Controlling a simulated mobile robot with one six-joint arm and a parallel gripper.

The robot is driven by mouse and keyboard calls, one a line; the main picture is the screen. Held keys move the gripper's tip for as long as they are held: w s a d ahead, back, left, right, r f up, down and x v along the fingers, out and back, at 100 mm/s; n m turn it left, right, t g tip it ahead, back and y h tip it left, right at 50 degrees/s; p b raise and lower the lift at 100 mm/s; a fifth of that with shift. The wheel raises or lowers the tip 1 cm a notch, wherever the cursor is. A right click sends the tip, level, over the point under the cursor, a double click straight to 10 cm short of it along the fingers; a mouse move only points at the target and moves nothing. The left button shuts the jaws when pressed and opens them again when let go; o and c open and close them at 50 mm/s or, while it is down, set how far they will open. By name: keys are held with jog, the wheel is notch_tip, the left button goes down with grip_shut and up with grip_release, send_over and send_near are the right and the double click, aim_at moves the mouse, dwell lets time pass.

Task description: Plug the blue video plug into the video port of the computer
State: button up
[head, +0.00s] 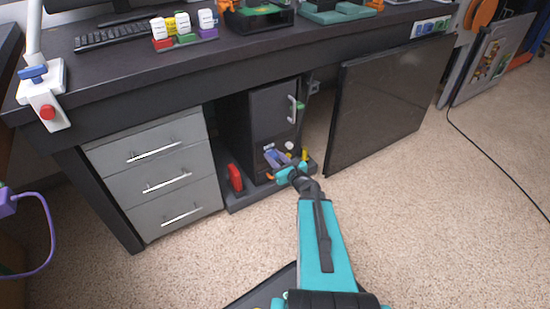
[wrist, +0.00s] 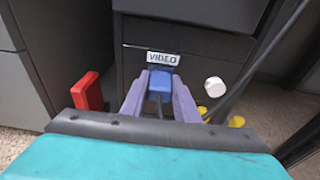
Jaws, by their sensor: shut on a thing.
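The computer (head: 272,115) is a black tower standing in the open bay under the desk. Its front also fills the upper middle of the wrist view (wrist: 195,37), with a white "VIDEO" label (wrist: 163,58). My gripper (wrist: 159,95), with purple fingers, is shut on the blue video plug (wrist: 160,78) just below that label. The plug's front faces the computer; the port is hidden behind it, so I cannot tell whether the plug is in. In the head view my gripper (head: 277,158) is at the tower's lower front.
A red block-shaped object (head: 235,177) stands left of the computer. A white round knob (wrist: 214,87) and yellow pieces (wrist: 236,121) are right of my gripper. Grey drawers (head: 160,170) stand left and a dark panel (head: 385,105) right. The carpet in front is mostly clear.

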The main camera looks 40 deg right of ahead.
jog(key=shift+w, duration=0.25)
jog(key=o, duration=1.1)
jog(key=s+a+r+p, duration=0.1)
jog(key=s+r+p, duration=0.1)
jog(key=s+p, duration=0.5)
jog(key=shift+s, duration=3.3)
jog(key=shift+r, duration=0.1)
